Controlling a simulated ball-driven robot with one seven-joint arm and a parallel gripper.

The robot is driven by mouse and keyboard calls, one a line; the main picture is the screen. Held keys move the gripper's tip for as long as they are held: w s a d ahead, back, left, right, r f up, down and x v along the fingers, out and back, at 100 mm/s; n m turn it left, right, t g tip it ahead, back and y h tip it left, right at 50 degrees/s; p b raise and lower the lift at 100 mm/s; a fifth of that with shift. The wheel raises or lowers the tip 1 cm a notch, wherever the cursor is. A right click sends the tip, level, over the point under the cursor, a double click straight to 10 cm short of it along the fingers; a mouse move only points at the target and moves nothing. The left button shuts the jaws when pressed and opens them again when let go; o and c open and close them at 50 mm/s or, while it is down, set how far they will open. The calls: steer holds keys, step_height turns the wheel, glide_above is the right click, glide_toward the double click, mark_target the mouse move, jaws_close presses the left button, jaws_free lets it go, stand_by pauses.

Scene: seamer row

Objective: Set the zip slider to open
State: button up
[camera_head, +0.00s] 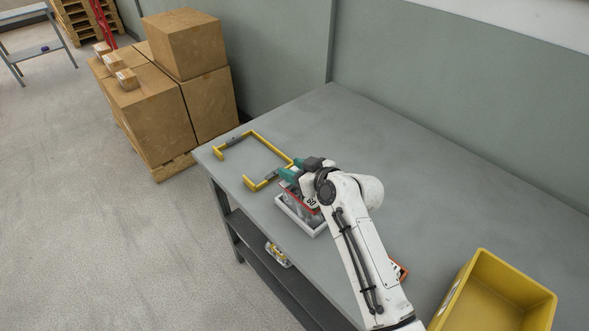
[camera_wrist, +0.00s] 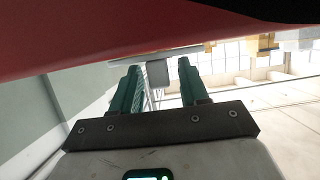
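A clear bag or box with a red upper edge and a white label marked with dark characters (camera_head: 311,203) sits in a white tray (camera_head: 301,226) on the grey table. The arm covers much of it. My gripper (camera_head: 290,173), with teal fingers, is at its far left edge. In the wrist view my gripper (camera_wrist: 160,88) has its fingers apart. A small grey block (camera_wrist: 158,74), possibly the zip slider, shows in the gap, under a pale strip; I cannot tell its depth. A large red surface (camera_wrist: 120,30) fills the top of that view. The slider's position is not readable.
A yellow bracket with grey grips (camera_head: 262,141) lies on the table just beyond my gripper. A yellow bin (camera_head: 497,292) stands at the lower right. An orange-edged item (camera_head: 401,269) is partly behind my arm. The far right tabletop is clear. Cartons (camera_head: 155,115) stand on a pallet.

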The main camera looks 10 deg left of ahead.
steer(key=b+v, duration=0.1)
steer(key=v, duration=0.9)
steer(key=shift+s+d+r, duration=0.2)
steer(key=shift+s+d, duration=0.05)
stand_by(0.4)
